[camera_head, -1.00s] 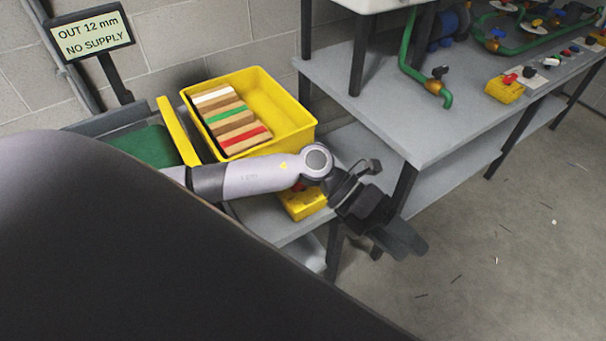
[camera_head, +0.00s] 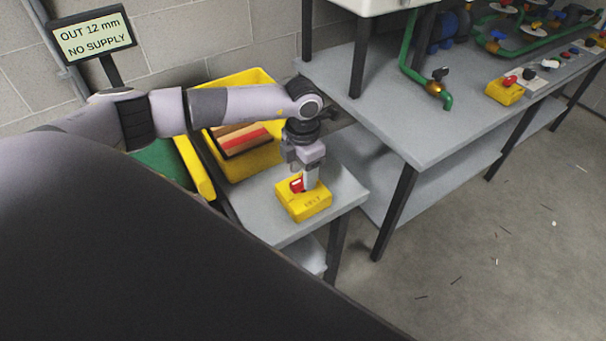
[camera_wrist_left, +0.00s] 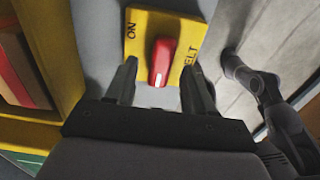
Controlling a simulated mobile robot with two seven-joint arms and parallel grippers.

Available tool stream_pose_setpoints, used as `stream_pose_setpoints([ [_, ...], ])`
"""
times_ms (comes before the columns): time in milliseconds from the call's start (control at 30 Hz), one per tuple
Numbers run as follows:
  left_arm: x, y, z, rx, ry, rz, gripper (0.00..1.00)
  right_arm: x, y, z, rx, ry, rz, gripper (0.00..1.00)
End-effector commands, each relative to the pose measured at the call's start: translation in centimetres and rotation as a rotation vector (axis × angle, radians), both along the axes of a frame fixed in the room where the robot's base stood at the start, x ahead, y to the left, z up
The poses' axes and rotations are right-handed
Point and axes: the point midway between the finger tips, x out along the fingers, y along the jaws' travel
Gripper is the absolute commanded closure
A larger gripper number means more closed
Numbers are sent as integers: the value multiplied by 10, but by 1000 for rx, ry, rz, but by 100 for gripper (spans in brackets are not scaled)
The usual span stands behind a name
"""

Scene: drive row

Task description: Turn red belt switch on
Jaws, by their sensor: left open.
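The red belt switch is a red knob (camera_head: 297,184) on a yellow box (camera_head: 304,206) lettered BELT, near the front corner of a small grey table. My left gripper (camera_head: 311,184) points down at the box from above. In the left wrist view, the red knob (camera_wrist_left: 162,62) lies between the two spread fingers of my left gripper (camera_wrist_left: 160,80), with gaps on both sides. The yellow box (camera_wrist_left: 142,28) there shows ON by one edge and BELT by the opposite edge. My right gripper cannot be made out in either view.
A yellow bin (camera_head: 262,161) with coloured slabs stands behind the switch box, beside a green belt (camera_head: 158,163). A sign (camera_head: 91,36) reads OUT 12 mm, NO SUPPLY. A larger grey bench (camera_head: 420,125) with green pipes and another yellow switch box (camera_head: 505,91) is at the right.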

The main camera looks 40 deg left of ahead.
Motion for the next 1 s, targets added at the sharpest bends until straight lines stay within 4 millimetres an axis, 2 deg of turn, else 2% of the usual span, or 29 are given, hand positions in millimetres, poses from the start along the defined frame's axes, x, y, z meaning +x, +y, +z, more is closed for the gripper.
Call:
stream_pose_setpoints([
  [200,0,-1,-18,-1,0,-2,47,0,0,2,0,0,0,57],
  [467,0,-1,-20,-1,-1,-2,47,0,0,2,0,-1,0,57],
  [600,0,-1,-20,-2,0,-2,92,0,0,2,0,-1,0,57],
  [633,0,-1,-20,-2,0,-2,100,0,0,2,0,-1,0,57],
  [1000,0,-1,-20,-3,-1,-44,100,1,0,-2,0,-1,-1,57],
])
